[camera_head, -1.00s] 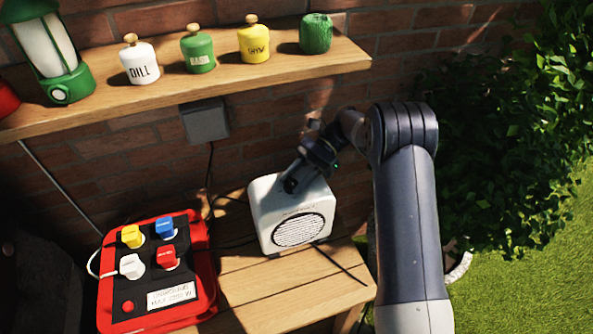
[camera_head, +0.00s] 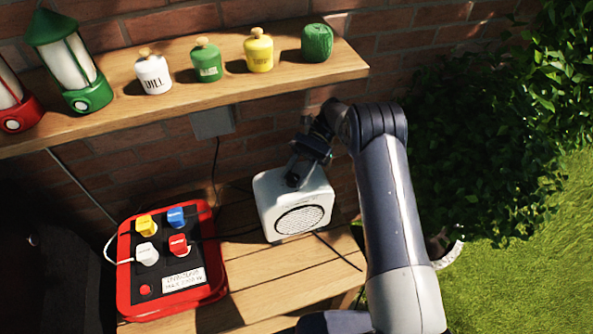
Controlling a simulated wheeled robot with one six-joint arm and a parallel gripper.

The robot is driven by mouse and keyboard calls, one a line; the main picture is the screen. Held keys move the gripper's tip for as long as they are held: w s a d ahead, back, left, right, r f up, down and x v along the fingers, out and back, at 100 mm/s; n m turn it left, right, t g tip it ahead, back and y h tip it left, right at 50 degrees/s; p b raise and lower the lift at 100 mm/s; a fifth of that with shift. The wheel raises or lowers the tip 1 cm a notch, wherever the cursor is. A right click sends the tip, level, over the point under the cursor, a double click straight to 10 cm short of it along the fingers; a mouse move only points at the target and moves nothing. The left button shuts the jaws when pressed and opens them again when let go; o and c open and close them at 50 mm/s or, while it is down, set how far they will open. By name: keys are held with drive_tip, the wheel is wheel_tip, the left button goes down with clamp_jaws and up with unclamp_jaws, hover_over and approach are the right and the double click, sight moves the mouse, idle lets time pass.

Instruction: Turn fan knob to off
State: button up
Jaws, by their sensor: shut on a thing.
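The white fan (camera_head: 294,203), a boxy unit with a round dark grille on its front, stands on the wooden table. The knob's setting cannot be read from this view.
A red power box (camera_head: 172,260) with coloured plugs stands left of the fan on the table (camera_head: 262,275). A shelf (camera_head: 213,88) above holds several jars and lanterns. Dark cables run across the table. Bushes and grass lie to the right.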

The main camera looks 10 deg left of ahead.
drive_tip(key=o, duration=1)
drive_tip(key=b, duration=0.3)
drive_tip(key=shift+f+m+t+y, duration=0.3)
drive_tip(key=m+y+b, duration=0.1)
drive_tip(key=b, duration=0.2)
drive_tip(key=shift+d+t, duration=0.1)
drive_tip(key=shift+t, duration=0.2)
